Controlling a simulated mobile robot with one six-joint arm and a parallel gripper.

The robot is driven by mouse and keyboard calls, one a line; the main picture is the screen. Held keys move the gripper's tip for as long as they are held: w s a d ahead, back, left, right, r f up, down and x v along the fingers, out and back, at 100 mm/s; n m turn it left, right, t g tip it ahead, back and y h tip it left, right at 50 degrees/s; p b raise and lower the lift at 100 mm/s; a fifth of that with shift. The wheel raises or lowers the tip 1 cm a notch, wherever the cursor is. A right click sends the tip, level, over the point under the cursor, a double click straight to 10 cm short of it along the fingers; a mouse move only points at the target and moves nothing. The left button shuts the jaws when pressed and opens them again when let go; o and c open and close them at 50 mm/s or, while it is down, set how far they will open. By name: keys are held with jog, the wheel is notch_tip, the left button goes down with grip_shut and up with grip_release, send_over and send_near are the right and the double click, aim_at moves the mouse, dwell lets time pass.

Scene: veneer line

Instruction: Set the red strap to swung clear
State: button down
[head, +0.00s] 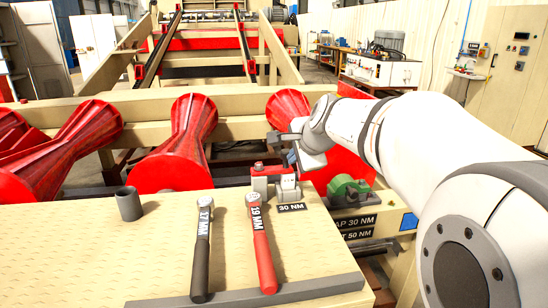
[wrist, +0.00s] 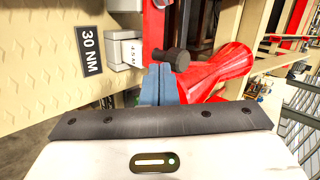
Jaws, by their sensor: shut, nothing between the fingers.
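The red strap (head: 268,171) appears as a red piece at the back of the small grey block (head: 287,189) above the 30 NM plate. In the wrist view the red piece (wrist: 156,25) runs beside the grey block (wrist: 123,50), with a dark round knob (wrist: 172,58) near its lower end. My gripper (head: 293,158) is over the right end of the strap. Its blue fingers (wrist: 158,82) are shut and empty, right by the knob. I cannot tell whether they touch it. The strap's far side is hidden in the wrist view.
A 17 mm wrench (head: 202,245) and a red-handled 19 mm wrench (head: 262,245) lie on the bench in front. A grey cup (head: 128,203) stands at left. Red rollers (head: 180,150) stand behind the bench. A green part (head: 347,190) is at right, below my arm.

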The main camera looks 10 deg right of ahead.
jog(key=shift+w+a, duration=0.1)
jog(key=shift+w, duration=0.25)
